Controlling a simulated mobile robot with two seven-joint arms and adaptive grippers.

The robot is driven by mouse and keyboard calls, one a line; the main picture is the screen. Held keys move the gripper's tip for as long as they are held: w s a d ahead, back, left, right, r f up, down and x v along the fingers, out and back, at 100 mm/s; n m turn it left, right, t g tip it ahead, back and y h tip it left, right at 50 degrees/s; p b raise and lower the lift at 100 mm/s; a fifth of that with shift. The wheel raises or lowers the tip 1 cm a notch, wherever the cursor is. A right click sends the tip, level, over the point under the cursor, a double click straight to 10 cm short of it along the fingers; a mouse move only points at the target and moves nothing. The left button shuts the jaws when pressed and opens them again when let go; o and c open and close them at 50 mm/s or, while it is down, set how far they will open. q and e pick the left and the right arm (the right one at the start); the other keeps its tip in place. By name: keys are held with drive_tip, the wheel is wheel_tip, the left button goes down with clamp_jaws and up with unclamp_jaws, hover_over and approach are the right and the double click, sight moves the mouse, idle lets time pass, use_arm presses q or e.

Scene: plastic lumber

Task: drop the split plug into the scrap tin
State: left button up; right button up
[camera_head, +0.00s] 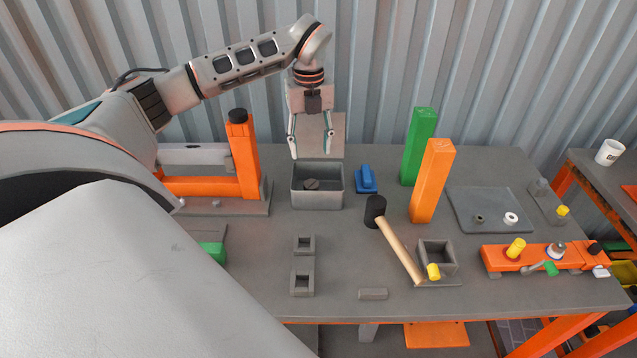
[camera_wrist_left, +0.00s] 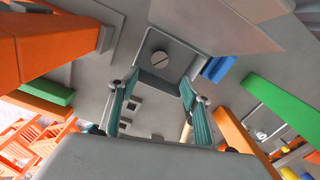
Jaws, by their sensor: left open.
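The scrap tin (camera_head: 318,201) is a grey open square box near the back middle of the table. The split plug (camera_head: 311,184) is a dark grey round piece lying inside the tin. In the left wrist view the plug (camera_wrist_left: 160,57) shows a slit across its top, and it lies on the tin's floor. My left gripper (camera_head: 317,150) is open and empty directly above the tin, fingers pointing down and apart from the plug. Its two fingers (camera_wrist_left: 160,82) stand wide apart in the left wrist view. My right gripper is not in view.
A blue block (camera_head: 366,179) stands right of the tin. An orange upright (camera_head: 243,160) stands to its left. A mallet (camera_head: 400,243), a green post (camera_head: 417,147) and an orange post (camera_head: 432,180) are to the right. Square sockets (camera_head: 304,245) lie in front.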

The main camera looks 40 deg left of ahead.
use_arm(q)
wheel_tip(320, 180, up, 6)
drive_tip(key=shift+f, duration=0.15)
drive_tip(key=shift+s, duration=0.1)
idle(0.5)
